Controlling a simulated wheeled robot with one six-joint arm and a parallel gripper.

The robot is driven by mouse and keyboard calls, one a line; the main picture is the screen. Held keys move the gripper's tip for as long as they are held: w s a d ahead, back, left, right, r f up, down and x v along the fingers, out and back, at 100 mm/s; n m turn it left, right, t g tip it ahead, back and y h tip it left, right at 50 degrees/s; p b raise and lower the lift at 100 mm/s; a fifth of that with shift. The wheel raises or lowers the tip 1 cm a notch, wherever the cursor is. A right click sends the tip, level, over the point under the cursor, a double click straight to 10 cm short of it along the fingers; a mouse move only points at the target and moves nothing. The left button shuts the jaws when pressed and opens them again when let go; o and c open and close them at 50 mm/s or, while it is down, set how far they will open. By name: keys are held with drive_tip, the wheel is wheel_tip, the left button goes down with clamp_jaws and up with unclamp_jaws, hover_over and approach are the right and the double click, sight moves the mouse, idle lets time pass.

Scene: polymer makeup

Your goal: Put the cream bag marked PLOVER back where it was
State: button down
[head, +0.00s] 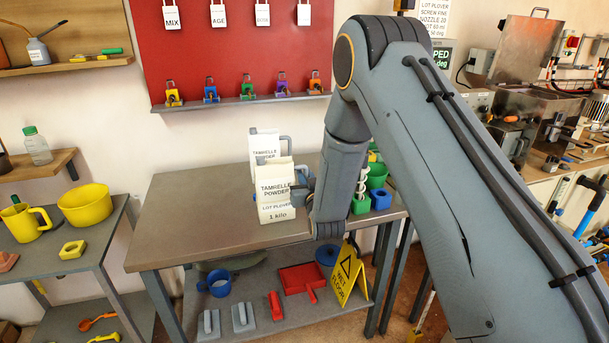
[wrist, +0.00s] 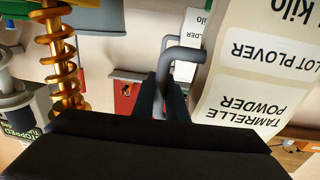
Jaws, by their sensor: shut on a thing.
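The cream bag marked PLOVER (head: 275,190) is upright over the front middle of the grey bench (head: 190,215). Its label reads Tamrelle Powder, 1 kilo. In the wrist view it fills the right side (wrist: 250,75), upside down. My gripper (wrist: 168,92) is shut on the bag's grey handle (wrist: 183,55); in the head view it is at the bag's right side (head: 303,188), partly hidden by my arm. I cannot tell whether the bag's base touches the bench top. A second similar bag (head: 264,146) stands behind it; its lot name is hidden.
The left part of the bench top is clear. Green pots (head: 376,176) and a blue block (head: 381,199) stand right of the bag, partly behind my arm. A yellow wet floor sign (head: 348,273) stands at the lower front. A red padlock board (head: 235,50) hangs behind.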

drive_tip(key=c, duration=1.8)
unclamp_jaws()
drive_tip(key=shift+f, duration=0.1)
drive_tip(key=shift+o, duration=0.2)
drive_tip(key=s+d+g+h+b, duration=0.1)
drive_tip(key=s+d+g, duration=0.4)
drive_tip(key=s, duration=0.9)
drive_tip(key=s+d+f+m+g+h, duration=0.1)
drive_tip(key=s+d+g, duration=0.5)
drive_tip(key=s, duration=0.7)
drive_tip(key=s+d+m+g+h+b, duration=0.1)
drive_tip(key=s+d+g, duration=0.4)
drive_tip(key=s, duration=0.9)
drive_tip(key=shift+s+d+f+g+b, duration=0.3)
drive_tip(key=shift+d+f+b, duration=0.05)
drive_tip(key=shift+d, duration=0.75)
